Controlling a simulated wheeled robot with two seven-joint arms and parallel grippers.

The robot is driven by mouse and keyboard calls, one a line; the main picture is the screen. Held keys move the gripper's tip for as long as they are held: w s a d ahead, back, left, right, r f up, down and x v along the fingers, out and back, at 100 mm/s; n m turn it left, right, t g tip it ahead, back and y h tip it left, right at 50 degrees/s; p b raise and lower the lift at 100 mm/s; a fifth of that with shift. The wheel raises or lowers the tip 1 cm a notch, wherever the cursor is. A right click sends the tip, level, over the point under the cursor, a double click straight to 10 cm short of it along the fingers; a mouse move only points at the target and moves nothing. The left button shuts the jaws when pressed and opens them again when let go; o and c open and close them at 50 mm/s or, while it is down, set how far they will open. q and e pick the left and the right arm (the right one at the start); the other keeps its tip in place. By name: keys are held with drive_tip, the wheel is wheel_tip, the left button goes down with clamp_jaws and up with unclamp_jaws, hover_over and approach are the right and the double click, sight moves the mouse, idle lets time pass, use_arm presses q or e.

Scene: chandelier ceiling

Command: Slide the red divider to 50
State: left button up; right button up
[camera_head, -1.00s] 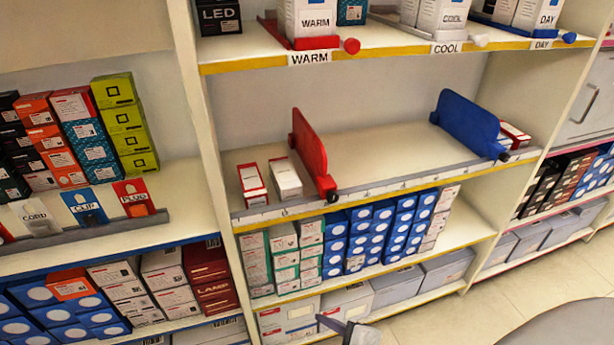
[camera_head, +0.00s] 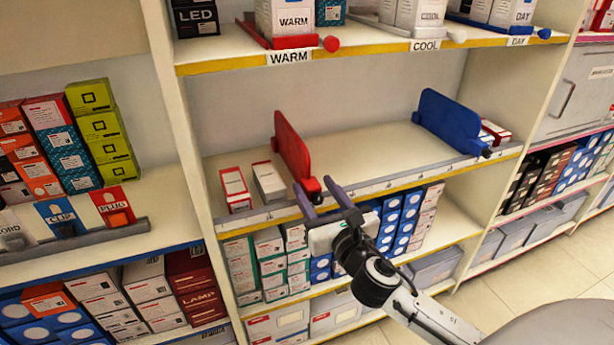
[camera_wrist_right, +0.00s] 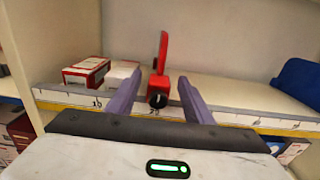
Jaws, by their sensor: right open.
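The red divider (camera_head: 293,152) stands upright on the middle shelf, its foot on the grey scale rail (camera_head: 255,216) along the shelf's front edge. In the right wrist view the red divider (camera_wrist_right: 163,65) with its dark round knob (camera_wrist_right: 157,100) shows between the fingers. The rail carries printed numbers; one by the divider looks like 20. My right gripper (camera_head: 315,190) is open, its purple fingers on either side of the divider's front end; contact cannot be told. In the right wrist view my right gripper (camera_wrist_right: 152,88) also shows open. My left gripper is not in view.
A blue divider (camera_head: 450,122) stands farther right on the same shelf, with boxes behind it. Two small boxes (camera_head: 268,181) stand left of the red divider. The shelf between the dividers is bare. Stacked boxes (camera_head: 410,215) fill the shelf below.

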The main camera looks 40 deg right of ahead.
sight(309, 180)
drive_tip(key=x, duration=0.5)
drive_tip(key=shift+w, duration=0.25)
clamp_jaws()
